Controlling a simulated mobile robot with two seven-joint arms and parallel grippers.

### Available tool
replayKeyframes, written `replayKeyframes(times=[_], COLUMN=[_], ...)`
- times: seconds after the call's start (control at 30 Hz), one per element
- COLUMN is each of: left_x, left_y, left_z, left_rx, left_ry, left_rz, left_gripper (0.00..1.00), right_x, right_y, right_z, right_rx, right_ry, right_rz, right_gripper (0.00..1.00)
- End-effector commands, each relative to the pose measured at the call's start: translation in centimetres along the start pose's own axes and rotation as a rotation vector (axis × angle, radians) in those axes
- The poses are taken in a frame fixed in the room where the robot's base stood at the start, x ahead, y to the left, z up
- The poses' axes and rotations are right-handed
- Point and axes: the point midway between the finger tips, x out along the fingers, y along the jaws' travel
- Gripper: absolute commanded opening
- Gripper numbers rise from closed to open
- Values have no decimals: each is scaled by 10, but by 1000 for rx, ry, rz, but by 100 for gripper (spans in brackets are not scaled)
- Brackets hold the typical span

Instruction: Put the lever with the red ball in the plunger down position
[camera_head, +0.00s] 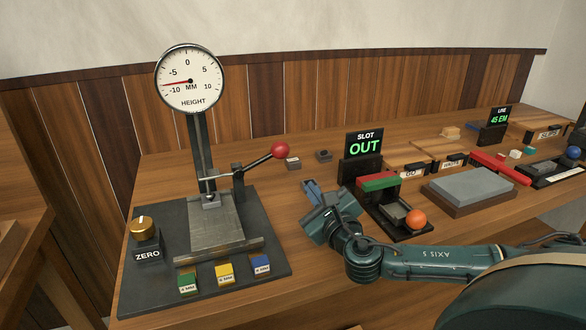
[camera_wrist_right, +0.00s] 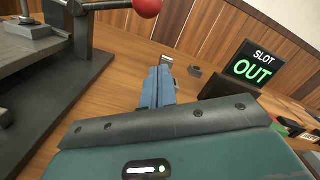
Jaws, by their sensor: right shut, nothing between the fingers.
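The lever's red ball (camera_head: 280,150) sits at the upper right end of a thin dark rod (camera_head: 258,161) that rises to the right from a post on the height gauge stand (camera_head: 218,230). The ball also shows at the top of the right wrist view (camera_wrist_right: 147,7). My right gripper (camera_head: 311,187) is to the right of the stand, below the ball and apart from it. Its blue fingers (camera_wrist_right: 158,86) are shut together and empty. The dial (camera_head: 188,78) reads left of zero. My left gripper is not in view.
A brass ZERO knob (camera_head: 142,226) and green, yellow and blue tags (camera_head: 224,274) sit on the stand's base. A SLOT OUT display (camera_head: 364,144) and a device with an orange ball (camera_head: 416,218) stand to the right. Small dark blocks (camera_head: 323,155) lie behind my right gripper.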

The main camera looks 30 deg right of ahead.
Motion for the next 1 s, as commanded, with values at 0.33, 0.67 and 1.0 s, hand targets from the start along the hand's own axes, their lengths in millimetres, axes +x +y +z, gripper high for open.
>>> replayKeyframes(times=[0.33,0.67,1.0], left_x=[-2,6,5], left_y=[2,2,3], left_z=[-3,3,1], left_rx=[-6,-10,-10], left_ry=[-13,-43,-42], left_rz=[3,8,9], left_gripper=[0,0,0], right_x=[57,62,62], right_y=[-1,1,0], right_z=[21,39,41], right_rx=[5,0,-3], right_ry=[-5,-1,-1], right_rz=[0,2,1], right_gripper=[0,0,0])
